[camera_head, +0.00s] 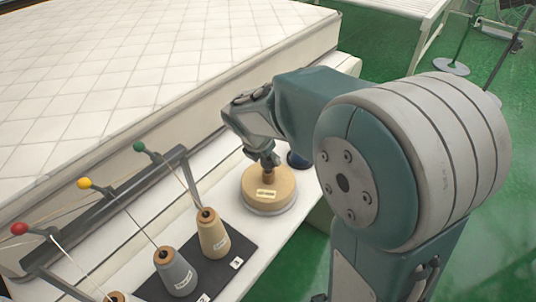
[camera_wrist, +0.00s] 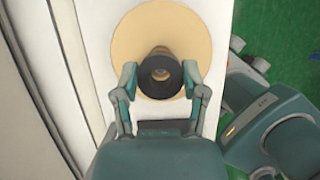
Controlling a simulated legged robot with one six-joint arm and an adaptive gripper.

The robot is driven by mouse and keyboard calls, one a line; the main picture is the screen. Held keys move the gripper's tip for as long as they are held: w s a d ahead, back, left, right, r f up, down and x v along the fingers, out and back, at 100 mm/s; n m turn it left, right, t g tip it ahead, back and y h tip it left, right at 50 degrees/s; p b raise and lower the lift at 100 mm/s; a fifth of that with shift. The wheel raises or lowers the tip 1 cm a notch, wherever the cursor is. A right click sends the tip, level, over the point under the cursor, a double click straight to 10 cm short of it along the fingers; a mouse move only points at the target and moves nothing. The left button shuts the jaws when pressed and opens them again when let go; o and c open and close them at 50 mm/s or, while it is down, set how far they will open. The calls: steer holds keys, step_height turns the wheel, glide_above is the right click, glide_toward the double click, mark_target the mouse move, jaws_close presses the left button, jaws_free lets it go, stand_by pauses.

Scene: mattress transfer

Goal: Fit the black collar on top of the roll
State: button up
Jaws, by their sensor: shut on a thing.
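The roll (camera_head: 268,193) is a wide, low tan cylinder with a label, standing upright on the white ledge. A narrow brown core rises from its middle. In the wrist view the roll (camera_wrist: 124,42) shows as a tan disc below my gripper. The black collar (camera_wrist: 161,88) is a dark ring between my fingertips (camera_wrist: 160,76), over the roll's middle. My gripper (camera_head: 263,158) is shut on the collar, directly above the roll in the head view. The fingers mostly hide the collar there. I cannot tell whether the collar touches the core.
A tan cone spool (camera_head: 214,240) and a grey cone spool (camera_head: 176,272) stand on a black mat (camera_head: 240,248) left of the roll. Threads run to a rail with red, yellow and green balls. A quilted mattress (camera_head: 130,80) lies behind. Green floor (camera_head: 310,265) is at right.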

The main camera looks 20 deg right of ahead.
steer(key=shift+f, duration=1.45)
steer(key=o, duration=1.2)
steer(key=shift+r, duration=0.1)
steer(key=v, duration=1.1)
steer(key=shift+s+a+r, duration=0.1)
steer(key=shift+a+r, duration=0.05)
steer(key=shift+r, duration=0.15)
